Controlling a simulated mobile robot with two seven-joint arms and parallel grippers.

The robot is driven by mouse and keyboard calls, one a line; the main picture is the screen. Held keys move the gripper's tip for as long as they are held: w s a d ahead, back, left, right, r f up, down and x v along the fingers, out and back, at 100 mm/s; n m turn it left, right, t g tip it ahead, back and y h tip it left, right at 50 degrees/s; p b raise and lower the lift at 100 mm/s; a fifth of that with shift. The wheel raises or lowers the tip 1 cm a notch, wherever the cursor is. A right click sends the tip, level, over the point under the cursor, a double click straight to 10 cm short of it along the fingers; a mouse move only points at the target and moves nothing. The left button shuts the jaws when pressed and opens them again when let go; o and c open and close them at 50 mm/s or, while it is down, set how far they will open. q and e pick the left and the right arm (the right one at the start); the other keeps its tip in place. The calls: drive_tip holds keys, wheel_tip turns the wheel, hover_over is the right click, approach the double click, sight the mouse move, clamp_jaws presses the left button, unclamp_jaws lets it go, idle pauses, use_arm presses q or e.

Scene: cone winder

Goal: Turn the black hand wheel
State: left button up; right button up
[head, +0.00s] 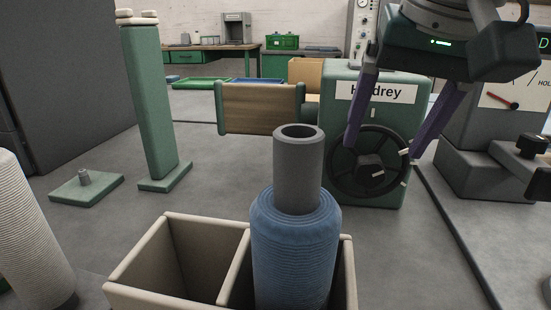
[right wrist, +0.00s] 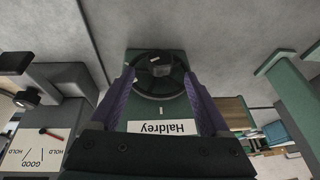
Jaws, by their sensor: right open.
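The black hand wheel (head: 345,178) is on the front of the green machine box (head: 378,198) with the white "Haldrey" label. It has white marks on its rim and a hub in the middle. My right gripper (head: 380,148) is open, its purple fingers pointing down on either side of the wheel's upper part. I cannot tell whether the fingers touch the rim. In the right wrist view the wheel (right wrist: 141,86) lies between and just beyond the two fingertips (right wrist: 159,73). My left gripper is not in view.
A blue yarn cone (head: 295,250) on a grey tube stands in a divided cream box (head: 130,293) in front. A white cone (head: 28,225) is at left, near a green post (head: 150,105). A gauge panel (head: 515,95) with a red pointer stands right of the wheel.

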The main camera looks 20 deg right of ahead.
sight(374, 161)
drive_tip(key=x, duration=0.5)
drive_tip(key=shift+w+f+b, duration=0.1)
drive_tip(key=shift+f+b, duration=0.15)
drive_tip(key=shift+b, duration=0.05)
clamp_jaws()
